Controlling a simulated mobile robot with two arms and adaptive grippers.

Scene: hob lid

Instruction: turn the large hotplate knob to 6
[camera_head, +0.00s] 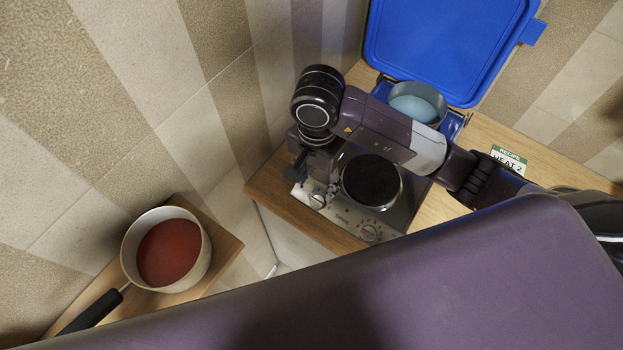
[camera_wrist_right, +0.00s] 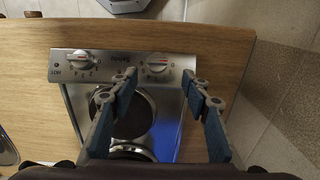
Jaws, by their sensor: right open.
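The hob (camera_head: 412,205) is a steel unit with a dark hotplate (camera_head: 371,181) showing in the head view. Its front panel has two silver knobs, a left knob (camera_head: 317,200) and a right knob (camera_head: 370,233). In the wrist view the order is reversed: the left knob (camera_wrist_right: 158,65) is roughly between the fingertips, and the right knob (camera_wrist_right: 83,60) is outside them. I cannot tell which knob serves the large hotplate. My right gripper (camera_head: 313,182) is open and empty, above the panel by the left knob; its fingers also frame the wrist view (camera_wrist_right: 160,82). My left gripper is out of view.
A pot of red liquid (camera_head: 205,250) stands on a wooden shelf (camera_head: 222,246) at left. A blue bin with its lid (camera_head: 440,45) raised and a bowl (camera_head: 418,100) is behind the hob. A recipe card (camera_head: 508,160) lies right. Bare wooden counter (camera_wrist_right: 220,45) borders the panel.

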